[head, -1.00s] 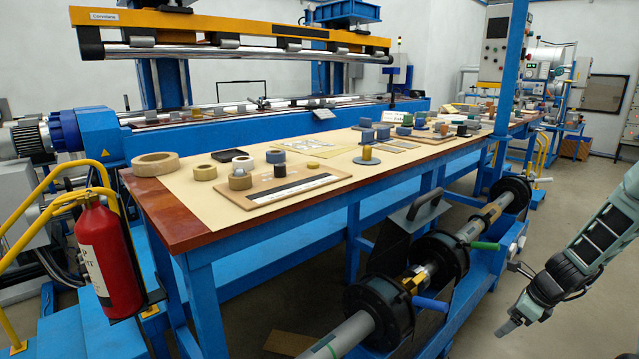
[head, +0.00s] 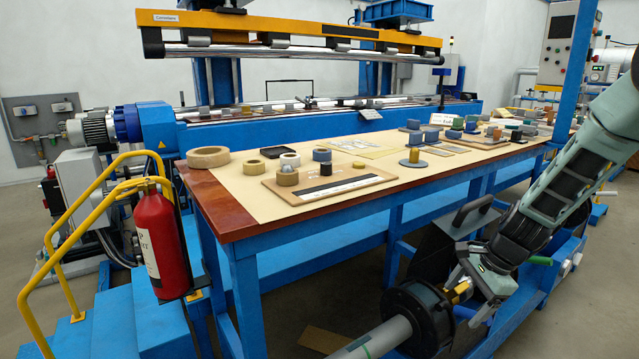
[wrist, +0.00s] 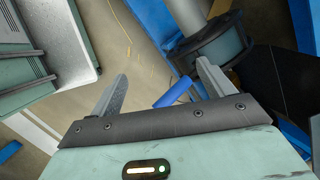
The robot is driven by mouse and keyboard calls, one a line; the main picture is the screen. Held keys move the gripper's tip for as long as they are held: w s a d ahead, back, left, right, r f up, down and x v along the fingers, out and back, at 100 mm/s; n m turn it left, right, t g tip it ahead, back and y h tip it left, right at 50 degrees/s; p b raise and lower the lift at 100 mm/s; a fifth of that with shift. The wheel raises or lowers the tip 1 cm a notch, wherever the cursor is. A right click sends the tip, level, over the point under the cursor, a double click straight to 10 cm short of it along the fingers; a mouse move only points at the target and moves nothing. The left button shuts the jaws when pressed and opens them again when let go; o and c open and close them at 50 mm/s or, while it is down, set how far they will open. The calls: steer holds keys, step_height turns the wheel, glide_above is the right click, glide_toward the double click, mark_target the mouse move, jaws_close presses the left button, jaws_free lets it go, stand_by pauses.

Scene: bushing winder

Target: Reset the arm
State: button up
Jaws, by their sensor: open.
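My gripper (head: 468,292) is at the lower right in the head view, at the end of my green and black arm. It points down and left, in front of the shaft with black flanges under the workbench. In the wrist view my gripper (wrist: 162,78) shows two grey fingers spread apart with nothing between them. A blue handle (wrist: 174,90) appears beyond the gap. I cannot tell how far the fingers are from the shaft or whether they touch it.
The workbench (head: 215,222) holds tape rolls, boards and small blocks. A black flange (head: 420,318) on a grey shaft (head: 378,338) lies close to my gripper. A red fire extinguisher (head: 162,245) and a yellow handrail (head: 62,215) stand at left.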

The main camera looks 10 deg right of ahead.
steer(key=s+a+r+n+g, duration=0.1)
steer(key=s+a+r+n, duration=0.25)
steer(key=a, duration=0.35)
steer(key=s+a+r+n, duration=0.2)
steer(key=s+a+n, duration=0.1)
steer(key=a+n, duration=0.3)
steer(key=s+a+r+n+g, duration=0.1)
steer(key=s+a+r+n, duration=0.2)
steer(key=a, duration=0.5)
steer(key=s+a+r+n+h, duration=0.1)
steer(key=s+a+r+n, duration=0.15)
steer(key=s+n, duration=0.5)
steer(key=s+a+r+n+h, duration=0.2)
steer(key=s+a+n, duration=0.3)
steer(key=s, duration=0.4)
step_height(320, 180, up, 12)
steer(key=p, duration=1.2)
steer(key=shift+w+d+r+p, duration=0.2)
steer(key=shift+w+d+p, duration=0.1)
steer(key=shift+d+p, duration=0.1)
